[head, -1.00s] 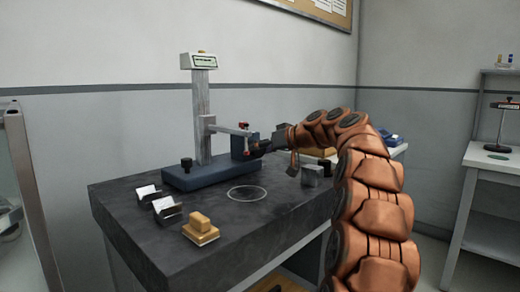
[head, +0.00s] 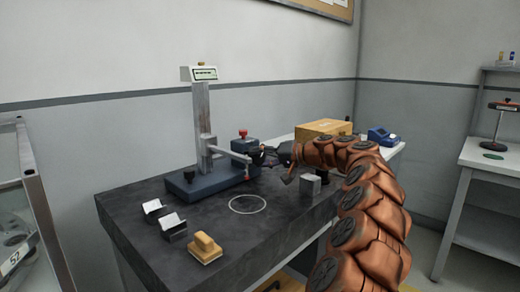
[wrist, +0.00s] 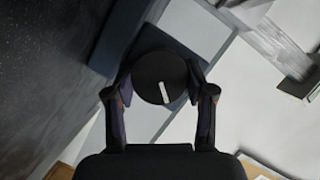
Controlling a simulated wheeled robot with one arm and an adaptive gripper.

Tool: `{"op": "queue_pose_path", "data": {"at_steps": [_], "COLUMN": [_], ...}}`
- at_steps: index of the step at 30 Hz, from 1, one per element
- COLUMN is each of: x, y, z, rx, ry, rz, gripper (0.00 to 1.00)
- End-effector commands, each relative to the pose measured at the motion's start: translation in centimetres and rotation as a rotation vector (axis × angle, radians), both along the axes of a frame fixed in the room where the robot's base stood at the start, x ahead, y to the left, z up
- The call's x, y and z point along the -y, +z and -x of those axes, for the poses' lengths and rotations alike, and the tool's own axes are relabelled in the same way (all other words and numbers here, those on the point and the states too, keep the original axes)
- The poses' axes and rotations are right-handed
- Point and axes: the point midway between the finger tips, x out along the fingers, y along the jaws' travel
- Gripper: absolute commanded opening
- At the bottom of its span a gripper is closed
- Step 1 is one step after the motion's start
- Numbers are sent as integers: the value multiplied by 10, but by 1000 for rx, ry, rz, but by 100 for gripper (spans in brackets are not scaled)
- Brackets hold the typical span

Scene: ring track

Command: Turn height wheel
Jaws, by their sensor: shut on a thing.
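The height gauge stands on the dark stone table, with a blue base (head: 208,184), a grey column (head: 202,120) and a display (head: 203,73) on top. Its side arm (head: 230,154) reaches right from the column. My gripper (head: 262,156) is by the end of this side arm in the head view. In the wrist view my gripper (wrist: 160,88) is shut on a round black wheel (wrist: 158,66) with a white mark, one finger on each side. In the head view the wheel is hard to make out near my gripper.
On the dark table (head: 150,230) are two small V-shaped blocks (head: 172,224), a yellow-brown block (head: 205,248) and a grey cube (head: 310,184). A wooden box (head: 323,128) and a blue device (head: 382,137) stand behind my arm.

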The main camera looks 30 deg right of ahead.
Motion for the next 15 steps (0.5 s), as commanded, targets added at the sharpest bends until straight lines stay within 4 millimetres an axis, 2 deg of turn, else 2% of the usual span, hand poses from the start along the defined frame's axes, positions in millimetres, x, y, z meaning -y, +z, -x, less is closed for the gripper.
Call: {"op": "queue_pose_path", "data": {"at_steps": [6,15], "x": [1,1], "y": [2,0], "z": [0,0], "rx": [-21,-30], "ry": [-2,-2], "rz": [-91,-133], "gripper": [19,19]}}
